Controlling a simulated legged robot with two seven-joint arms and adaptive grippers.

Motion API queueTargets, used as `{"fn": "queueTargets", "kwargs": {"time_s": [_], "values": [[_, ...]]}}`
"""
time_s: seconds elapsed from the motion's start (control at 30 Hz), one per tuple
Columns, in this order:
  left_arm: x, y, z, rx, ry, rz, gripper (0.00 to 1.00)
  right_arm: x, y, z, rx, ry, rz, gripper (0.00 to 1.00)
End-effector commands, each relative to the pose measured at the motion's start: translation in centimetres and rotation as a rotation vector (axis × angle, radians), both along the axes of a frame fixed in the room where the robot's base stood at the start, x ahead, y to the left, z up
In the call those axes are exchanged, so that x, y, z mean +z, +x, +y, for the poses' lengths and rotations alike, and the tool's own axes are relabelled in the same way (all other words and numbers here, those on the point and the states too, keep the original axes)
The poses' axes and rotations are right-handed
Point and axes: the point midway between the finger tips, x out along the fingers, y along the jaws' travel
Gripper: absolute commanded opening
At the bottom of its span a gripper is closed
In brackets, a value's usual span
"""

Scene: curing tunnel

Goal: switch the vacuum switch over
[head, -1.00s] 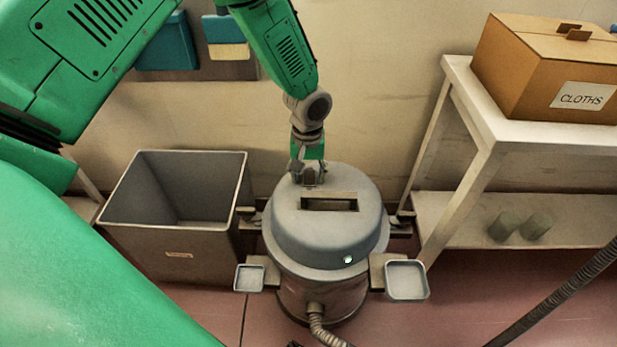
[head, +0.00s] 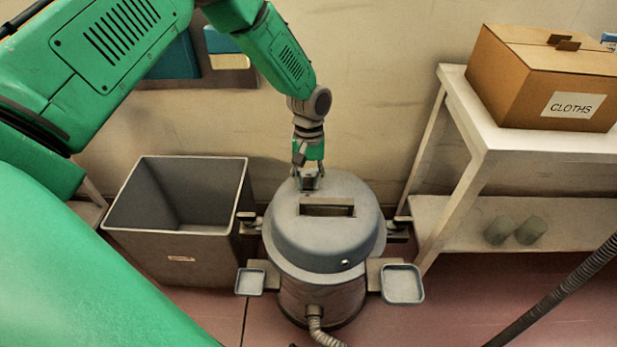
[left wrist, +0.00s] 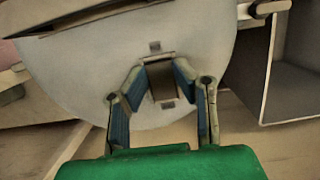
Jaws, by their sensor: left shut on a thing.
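The vacuum (head: 320,245) is a grey canister with a domed lid, standing upright on the floor in the middle of the head view. Its lid has a dark slot (head: 327,210) on top and a small pale dot (head: 345,263) on the front. My left gripper (head: 309,184) reaches down to the back of the lid, behind the slot. In the left wrist view its blue-padded fingers (left wrist: 159,68) are shut on a small brownish-grey piece, apparently the vacuum switch (left wrist: 163,85), on the pale lid. The fingers hide its sides. My right gripper is not in view.
An open grey bin (head: 178,252) stands left of the vacuum. A white shelf (head: 480,140) on the right bears a box marked CLOTHS (head: 545,85). Small trays (head: 403,284) stick out from the vacuum. A hose (head: 560,290) runs at lower right.

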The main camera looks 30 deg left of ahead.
Motion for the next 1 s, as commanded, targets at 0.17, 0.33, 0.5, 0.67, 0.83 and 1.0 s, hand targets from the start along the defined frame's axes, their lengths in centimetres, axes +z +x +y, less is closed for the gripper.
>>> {"fn": "queueTargets", "kwargs": {"time_s": [0.17, 0.33, 0.5, 0.67, 0.83, 1.0], "values": [[0.0, 0.4, 0.1, 0.000, -0.024, 0.021, 0.00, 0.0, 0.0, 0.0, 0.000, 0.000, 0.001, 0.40], [0.0, 0.4, 0.1, 0.000, -0.023, 0.020, 0.00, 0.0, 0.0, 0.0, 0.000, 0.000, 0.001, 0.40], [0.0, 0.4, 0.1, 0.000, -0.022, 0.020, 0.43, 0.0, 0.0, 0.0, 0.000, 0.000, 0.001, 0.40], [0.1, 0.2, 0.1, 0.000, -0.022, 0.023, 0.43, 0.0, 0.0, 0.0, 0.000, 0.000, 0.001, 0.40], [0.4, 0.3, 0.1, 0.000, -0.022, 0.023, 0.43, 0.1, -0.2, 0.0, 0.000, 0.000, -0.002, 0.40], [2.6, 0.9, 0.4, 0.001, -0.022, 0.021, 0.43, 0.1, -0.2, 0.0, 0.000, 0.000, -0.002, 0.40]]}}
